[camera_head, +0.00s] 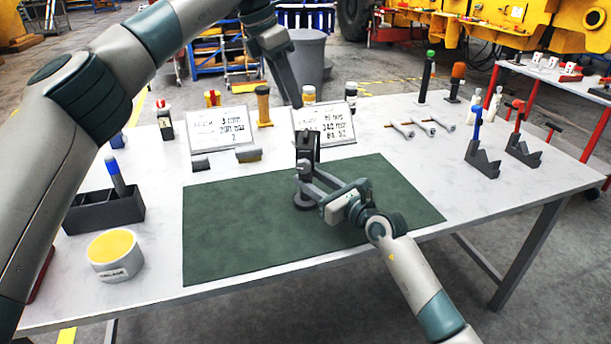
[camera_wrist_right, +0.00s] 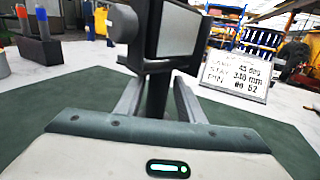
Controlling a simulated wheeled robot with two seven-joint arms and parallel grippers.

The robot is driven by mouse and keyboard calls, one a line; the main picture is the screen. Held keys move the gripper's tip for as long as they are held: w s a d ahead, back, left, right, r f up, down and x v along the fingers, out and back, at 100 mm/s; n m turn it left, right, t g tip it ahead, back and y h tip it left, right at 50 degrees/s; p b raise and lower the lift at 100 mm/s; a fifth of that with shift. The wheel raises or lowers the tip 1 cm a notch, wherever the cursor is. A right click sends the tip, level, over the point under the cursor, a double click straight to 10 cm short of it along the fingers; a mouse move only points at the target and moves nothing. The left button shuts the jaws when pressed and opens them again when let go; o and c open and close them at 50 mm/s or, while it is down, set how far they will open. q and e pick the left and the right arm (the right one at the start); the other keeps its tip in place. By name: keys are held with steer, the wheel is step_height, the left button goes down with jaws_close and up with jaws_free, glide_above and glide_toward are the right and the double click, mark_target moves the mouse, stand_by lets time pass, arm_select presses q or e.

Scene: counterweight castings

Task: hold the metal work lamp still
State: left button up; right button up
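The metal work lamp (camera_head: 307,146) stands upright on the green mat (camera_head: 225,235), with a dark boxy head and a round dark base. My right gripper (camera_head: 308,178) reaches in from the lower right, with one finger on each side of the lamp's stem below the head. In the right wrist view the lamp's head (camera_wrist_right: 178,32) fills the top middle, and the stem sits between the fingers (camera_wrist_right: 157,92), closed up to it; the fingertips are partly hidden by the head. My left gripper (camera_head: 291,92) hangs beyond the lamp, apart from it, seen edge-on.
Two white sign cards (camera_head: 222,128) (camera_head: 325,122) stand behind the mat. A dark bin (camera_head: 100,213) and a yellow-topped tub (camera_head: 114,256) are at left. The mat's left part is bare.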

steer(key=shift+x, duration=1.15)
